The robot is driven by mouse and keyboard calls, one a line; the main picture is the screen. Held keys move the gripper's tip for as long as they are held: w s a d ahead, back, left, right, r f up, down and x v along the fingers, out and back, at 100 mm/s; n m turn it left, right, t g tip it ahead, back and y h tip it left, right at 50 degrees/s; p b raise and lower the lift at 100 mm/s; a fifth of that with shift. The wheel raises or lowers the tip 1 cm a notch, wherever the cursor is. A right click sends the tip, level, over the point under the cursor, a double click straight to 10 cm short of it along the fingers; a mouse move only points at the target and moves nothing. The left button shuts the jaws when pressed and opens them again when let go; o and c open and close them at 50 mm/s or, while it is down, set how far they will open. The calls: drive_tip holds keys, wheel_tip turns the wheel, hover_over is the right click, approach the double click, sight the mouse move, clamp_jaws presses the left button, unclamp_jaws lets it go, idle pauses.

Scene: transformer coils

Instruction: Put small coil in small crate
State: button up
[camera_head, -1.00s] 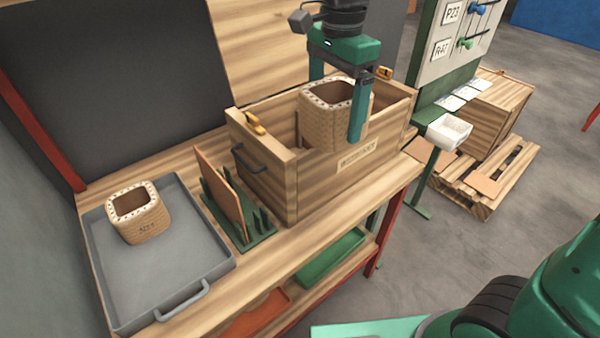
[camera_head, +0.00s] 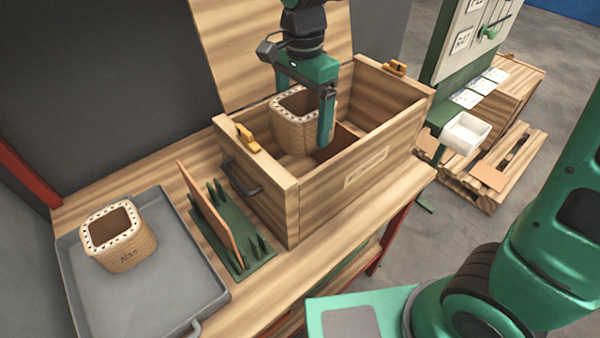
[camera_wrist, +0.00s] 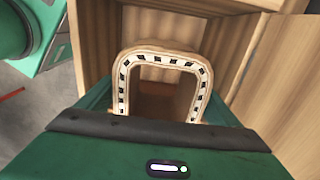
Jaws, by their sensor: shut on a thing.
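A tan woven square coil (camera_head: 290,131) is held by my gripper (camera_head: 304,112), which is shut on it. The coil is inside the open wooden crate (camera_head: 322,208), towards its left end and partly below the rim. One green finger covers its right side, and its base is hidden. The wrist view shows the coil's pale top rim with dark holes (camera_wrist: 165,60) between the fingers. A second tan coil (camera_head: 122,248) with dark lettering stands on the grey tray (camera_head: 170,290) at left. I cannot tell whether the held coil touches the crate floor.
A reddish-brown panel (camera_head: 338,142) stands inside the crate, right of the held coil. A green rack with a brown board (camera_head: 205,215) stands between tray and crate. The crate's lid (camera_head: 230,50) is raised behind. A white bin (camera_head: 465,133) is at right.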

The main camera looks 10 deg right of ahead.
drive_tip(key=f, duration=1.5)
drive_tip(key=shift+d+f, duration=0.2)
drive_tip(key=shift+f, duration=0.1)
drive_tip(key=o, duration=1.5)
drive_tip(key=shift+f, duration=0.1)
drive_tip(key=shift+o, duration=0.3)
wheel_tip(320, 180, up, 12)
